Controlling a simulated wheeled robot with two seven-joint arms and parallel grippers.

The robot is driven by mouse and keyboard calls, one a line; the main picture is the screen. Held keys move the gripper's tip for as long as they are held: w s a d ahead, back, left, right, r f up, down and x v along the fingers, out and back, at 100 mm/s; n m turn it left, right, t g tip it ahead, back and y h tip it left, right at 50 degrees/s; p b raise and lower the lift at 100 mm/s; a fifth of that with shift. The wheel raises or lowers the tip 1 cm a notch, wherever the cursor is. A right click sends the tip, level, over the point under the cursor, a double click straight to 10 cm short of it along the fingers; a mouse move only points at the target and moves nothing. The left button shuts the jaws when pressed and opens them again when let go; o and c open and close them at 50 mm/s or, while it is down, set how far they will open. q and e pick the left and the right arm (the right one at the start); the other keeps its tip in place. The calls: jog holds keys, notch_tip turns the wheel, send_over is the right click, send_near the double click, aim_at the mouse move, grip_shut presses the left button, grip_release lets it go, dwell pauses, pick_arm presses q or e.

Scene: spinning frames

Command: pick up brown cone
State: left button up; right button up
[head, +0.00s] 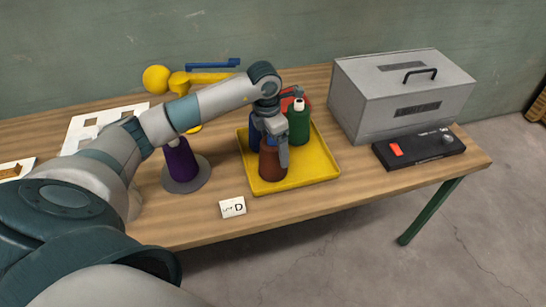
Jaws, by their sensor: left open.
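The brown cone (271,167) stands upright at the near left part of the yellow tray (318,168). My left gripper (275,151) points down from above at the cone's top. One finger shows in front of the cone's upper right side and hides part of it. The jaws are open; whether they touch the cone I cannot tell. My right gripper is not in view.
A green cone (299,126), a blue cone (255,133) and a red thing (289,102) share the tray. A purple cone (181,162) stands on a grey disc to the left. A card marked D (232,207), grey box (392,97) and black switch box (421,151) are nearby.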

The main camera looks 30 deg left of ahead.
pick_arm(q)
jog(key=shift+r, duration=0.1)
jog(key=c, duration=2.1)
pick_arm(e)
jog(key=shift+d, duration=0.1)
